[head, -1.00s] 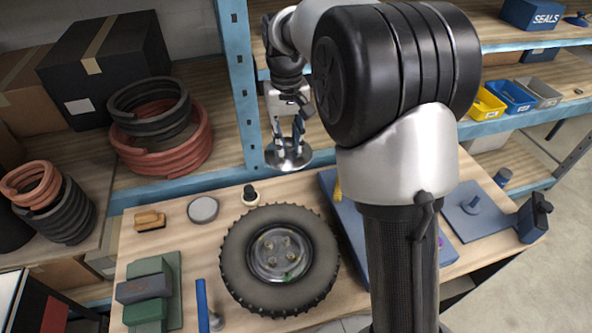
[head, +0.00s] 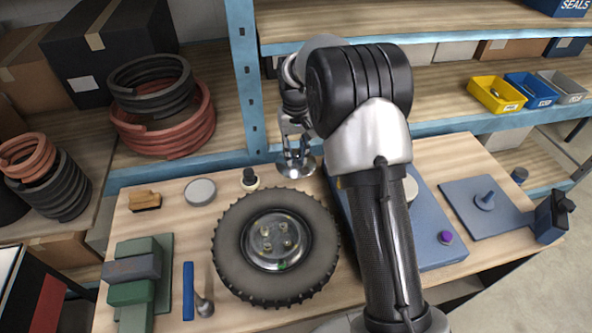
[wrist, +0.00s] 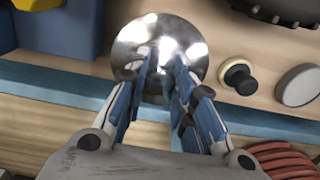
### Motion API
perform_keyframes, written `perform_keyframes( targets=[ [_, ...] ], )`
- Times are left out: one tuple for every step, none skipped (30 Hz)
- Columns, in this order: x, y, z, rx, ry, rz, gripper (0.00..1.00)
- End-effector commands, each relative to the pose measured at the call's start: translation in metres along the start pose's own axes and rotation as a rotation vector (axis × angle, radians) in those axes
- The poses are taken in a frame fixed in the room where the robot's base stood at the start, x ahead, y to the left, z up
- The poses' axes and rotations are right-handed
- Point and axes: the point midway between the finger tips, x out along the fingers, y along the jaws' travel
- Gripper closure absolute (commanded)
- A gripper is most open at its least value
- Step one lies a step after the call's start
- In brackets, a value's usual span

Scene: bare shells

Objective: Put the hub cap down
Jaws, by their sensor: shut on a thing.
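The hub cap (head: 296,175) is a shiny round metal disc. My gripper (head: 297,158) is shut on it from above, with the fingers near its middle. The cap is over the back edge of the workbench (head: 240,322), just behind and right of the tyre. I cannot tell whether it touches the bench. In the wrist view the cap (wrist: 160,28) shows beyond my gripper's fingers (wrist: 164,68), which cover its near part. The wheel (head: 228,250) lies flat on the bench with its metal hub and studs showing.
A black knob with a pale base (head: 250,180) and a grey disc (head: 200,191) stand left of the cap. A blue shelf beam (head: 190,166) runs along the bench's back. Green blocks (head: 135,292) and a blue-handled tool (head: 188,290) are at front left.

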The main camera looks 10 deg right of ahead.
Motion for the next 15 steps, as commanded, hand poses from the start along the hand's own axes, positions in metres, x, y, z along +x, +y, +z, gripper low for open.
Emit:
perform_keyframes(
  targets=[
    [0.005,0.000,0.000,0.000,-0.001,0.000,1.00],
    [0.006,0.000,0.000,0.000,0.000,0.000,1.00],
    [0.008,0.000,0.000,0.000,0.000,0.000,1.00],
    [0.009,0.000,0.000,0.000,0.001,0.000,1.00],
    [0.011,0.000,0.000,0.000,0.001,0.000,1.00],
    [0.015,0.000,0.000,0.000,0.000,0.000,1.00],
    [0.019,0.000,0.000,0.000,0.000,0.000,1.00],
    [0.023,0.000,0.000,0.000,-0.001,0.000,1.00],
    [0.030,0.000,0.000,0.000,-0.002,0.000,1.00],
    [0.036,0.000,0.001,0.000,-0.002,0.000,1.00],
    [0.042,0.000,0.001,0.000,-0.003,0.000,1.00],
    [0.050,0.000,0.001,0.000,-0.003,0.000,1.00],
    [0.055,0.000,0.001,0.000,-0.002,0.000,1.00],
    [0.059,0.000,0.000,0.000,-0.002,0.000,1.00],
    [0.063,0.000,0.001,0.000,-0.002,0.000,1.00]
  ],
)
